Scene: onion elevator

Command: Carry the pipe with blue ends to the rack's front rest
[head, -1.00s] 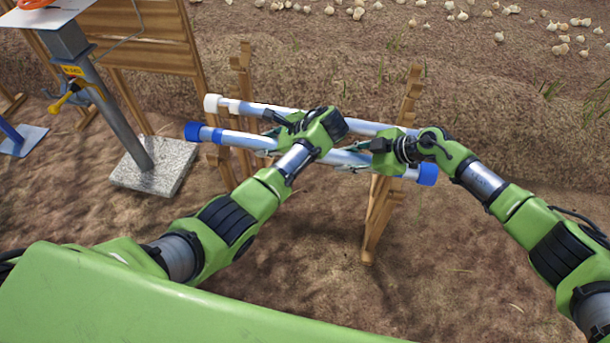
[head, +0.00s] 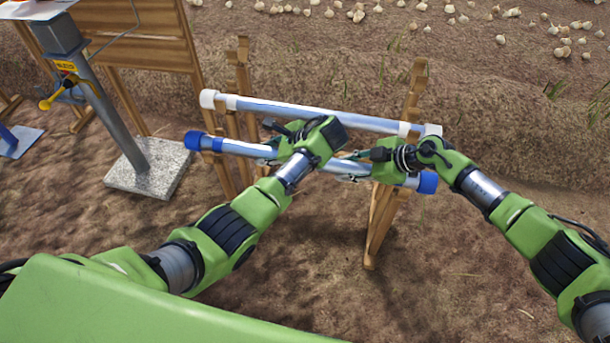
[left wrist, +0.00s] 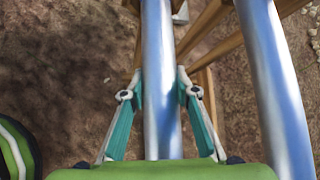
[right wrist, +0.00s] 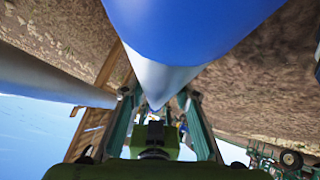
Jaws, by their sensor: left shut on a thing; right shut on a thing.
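The pipe with blue ends (head: 240,147) is held roughly level across the near side of the wooden rack (head: 386,200), in front of both posts. My left gripper (head: 273,154) is shut around its left half; the left wrist view shows the grey pipe (left wrist: 159,80) between the two fingers. My right gripper (head: 350,167) is shut on it near the right blue end (head: 427,183). In the right wrist view the blue end (right wrist: 190,25) looms close above the fingers. Whether the pipe touches the front rest is hidden by my grippers.
A second pipe with white ends (head: 300,110) lies across the rack behind the blue-ended one, parallel and apart. A grey post on a stone slab (head: 150,168) and a wooden panel (head: 150,40) stand at the left. The ground in front is clear.

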